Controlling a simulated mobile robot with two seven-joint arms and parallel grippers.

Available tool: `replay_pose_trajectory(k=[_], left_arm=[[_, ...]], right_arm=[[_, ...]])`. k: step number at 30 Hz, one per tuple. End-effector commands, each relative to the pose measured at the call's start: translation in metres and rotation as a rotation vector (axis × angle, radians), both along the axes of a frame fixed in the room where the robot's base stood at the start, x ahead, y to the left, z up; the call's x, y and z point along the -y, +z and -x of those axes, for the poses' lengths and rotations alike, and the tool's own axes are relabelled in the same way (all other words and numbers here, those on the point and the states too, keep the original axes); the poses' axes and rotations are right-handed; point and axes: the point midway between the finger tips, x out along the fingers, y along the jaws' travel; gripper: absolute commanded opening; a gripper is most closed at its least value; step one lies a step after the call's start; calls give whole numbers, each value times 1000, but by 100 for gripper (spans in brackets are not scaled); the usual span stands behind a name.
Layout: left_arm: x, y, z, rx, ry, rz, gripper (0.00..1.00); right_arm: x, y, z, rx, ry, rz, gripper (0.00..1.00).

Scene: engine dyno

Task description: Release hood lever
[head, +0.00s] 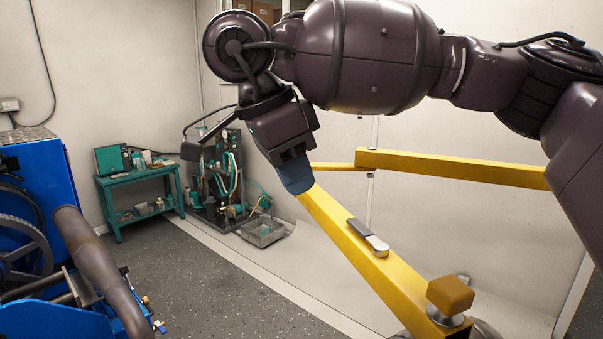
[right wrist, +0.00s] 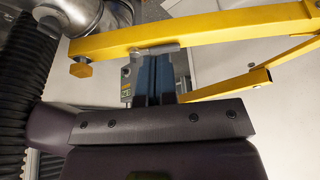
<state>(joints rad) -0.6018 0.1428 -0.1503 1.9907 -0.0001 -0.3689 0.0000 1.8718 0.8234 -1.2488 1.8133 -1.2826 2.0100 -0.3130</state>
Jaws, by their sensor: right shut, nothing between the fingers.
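A grey metal lever (head: 367,236) lies on a long yellow arm (head: 345,222) in the head view. A yellow block knob (head: 450,295) stands on the same arm nearer its lower end. My right gripper (head: 297,175), with blue fingers, is shut and empty, up and to the left of the lever in this view. In the right wrist view, its closed fingers (right wrist: 158,72) point at the yellow arm (right wrist: 215,31). A grey piece at the arm's edge there (right wrist: 154,48) looks like the lever. I cannot tell whether the fingertips touch it. My left gripper is not in view.
A second yellow beam (head: 450,167) runs behind my right arm. A blue machine with a brown pipe (head: 97,262) stands at left. A green bench (head: 138,182) and hosed equipment (head: 228,185) stand by the wall. A silver duct (right wrist: 103,20) shows in the wrist view.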

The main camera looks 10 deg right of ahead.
Motion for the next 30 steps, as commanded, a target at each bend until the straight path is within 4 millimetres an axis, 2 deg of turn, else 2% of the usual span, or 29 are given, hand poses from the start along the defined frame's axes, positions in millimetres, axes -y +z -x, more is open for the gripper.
replay_pose_trajectory(k=[1,12,15,21,30], left_arm=[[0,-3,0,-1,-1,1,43],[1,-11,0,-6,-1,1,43],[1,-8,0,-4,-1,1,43],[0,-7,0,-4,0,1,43],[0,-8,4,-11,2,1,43]], right_arm=[[4,-12,-1,-5,-1,1,0],[28,-71,-4,-5,0,0,0],[44,-67,-6,1,-5,-1,0],[62,-67,-8,0,-2,-1,0],[66,-67,-9,-1,1,-1,0]])
